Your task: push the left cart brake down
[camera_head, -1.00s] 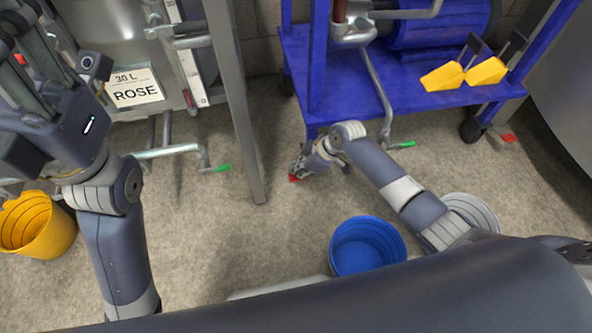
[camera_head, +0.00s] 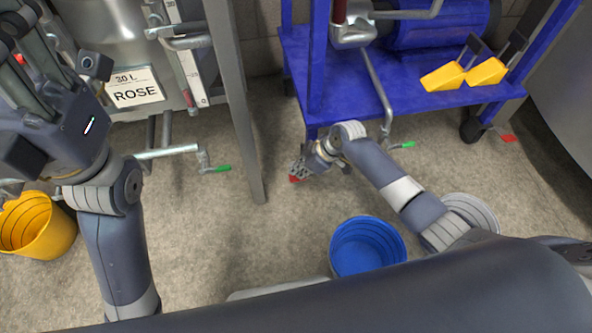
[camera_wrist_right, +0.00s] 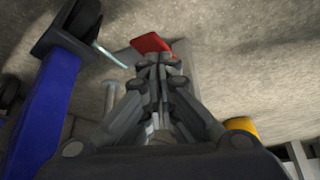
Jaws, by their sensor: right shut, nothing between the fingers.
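The blue cart (camera_head: 408,98) stands at the upper middle of the head view. Its left brake is a small red pedal (camera_head: 294,179) low at the cart's front left corner; the red pedal also shows in the right wrist view (camera_wrist_right: 151,43). My right gripper (camera_head: 299,170) is shut and empty, right at this pedal. In the wrist view its fingertips (camera_wrist_right: 158,59) overlap the pedal's near edge; whether they touch cannot be told. Another red pedal (camera_head: 508,138) sits by the right wheel. My left gripper (camera_head: 25,75) is raised at the far left, its fingers partly cut off.
A blue bucket (camera_head: 366,247) and a grey bucket (camera_head: 472,212) stand near my right arm. A yellow bucket (camera_head: 38,224) is at the left. A steel tank labelled ROSE (camera_head: 137,91) and a grey post (camera_head: 236,110) stand left of the cart. Open floor lies between.

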